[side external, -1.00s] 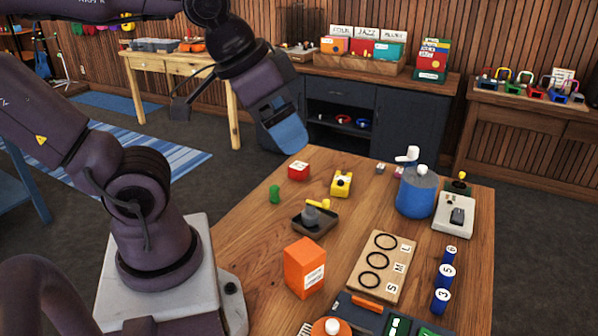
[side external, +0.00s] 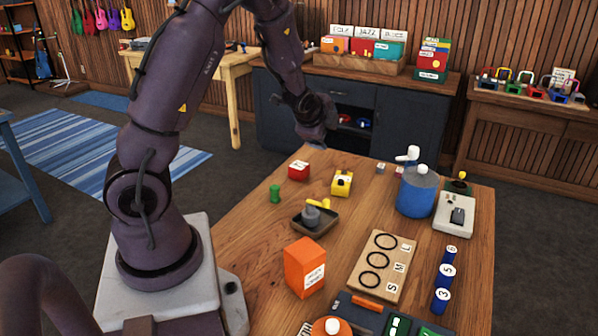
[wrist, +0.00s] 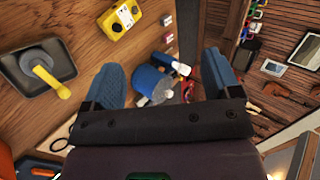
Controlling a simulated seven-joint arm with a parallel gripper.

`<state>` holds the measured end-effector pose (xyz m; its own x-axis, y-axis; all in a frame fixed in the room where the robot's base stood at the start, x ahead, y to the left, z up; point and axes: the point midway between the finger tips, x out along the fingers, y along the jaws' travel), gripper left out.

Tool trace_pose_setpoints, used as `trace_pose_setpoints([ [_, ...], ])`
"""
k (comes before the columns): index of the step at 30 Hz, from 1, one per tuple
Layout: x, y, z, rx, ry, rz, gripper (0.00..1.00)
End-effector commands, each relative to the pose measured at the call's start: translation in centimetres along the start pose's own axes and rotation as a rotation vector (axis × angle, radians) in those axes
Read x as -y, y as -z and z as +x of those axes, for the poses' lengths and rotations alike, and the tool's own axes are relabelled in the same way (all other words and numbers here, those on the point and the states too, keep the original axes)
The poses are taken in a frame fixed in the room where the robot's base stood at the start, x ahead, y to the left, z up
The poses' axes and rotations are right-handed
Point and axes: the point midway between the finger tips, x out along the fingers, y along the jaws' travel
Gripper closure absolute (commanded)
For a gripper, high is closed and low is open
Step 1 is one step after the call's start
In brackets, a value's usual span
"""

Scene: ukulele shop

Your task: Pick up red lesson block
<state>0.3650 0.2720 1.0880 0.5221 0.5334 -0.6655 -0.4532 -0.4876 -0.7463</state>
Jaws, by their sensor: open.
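The red lesson block (side external: 299,171) is a small red cube with a white label on top. It sits near the far left edge of the wooden table in the side view. I cannot make it out in the wrist view. My gripper (side external: 322,125) is raised above and beyond the table's far edge, up and to the right of the block and apart from it. In the wrist view my gripper (wrist: 160,76) shows two blue fingers spread wide, with nothing between them held.
Near the block are a green cylinder (side external: 275,194), a yellow device (side external: 342,183) and a dark tray (side external: 299,221) holding a grey piece with a yellow handle. Bare wood (side external: 245,235) lies at left.

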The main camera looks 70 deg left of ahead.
Motion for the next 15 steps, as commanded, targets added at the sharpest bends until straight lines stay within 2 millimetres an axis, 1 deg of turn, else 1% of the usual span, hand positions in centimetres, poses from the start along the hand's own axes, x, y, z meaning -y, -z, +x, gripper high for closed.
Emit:
trace_pose_setpoints([
  [1, -0.3, -1.7, 2.0, 0.043, 0.03, 0.113, 0.17],
  [3, -0.3, -3.7, 4.2, 0.088, 0.08, 0.279, 0.17],
  [5, -0.4, -5.4, 5.8, 0.124, 0.119, 0.43, 0.17],
  [6, -0.4, -6.4, 6.7, 0.147, 0.143, 0.534, 0.17],
  [8, -0.6, -7.8, 8.1, 0.176, 0.176, 0.698, 0.17],
  [10, -0.9, -9.2, 9.4, 0.201, 0.209, 0.897, 0.17],
  [12, -1.2, -10.3, 10.5, 0.217, 0.24, 1.087, 0.17],
  [15, -2.0, -11.2, 11.7, 0.221, 0.276, 1.322, 0.17],
])
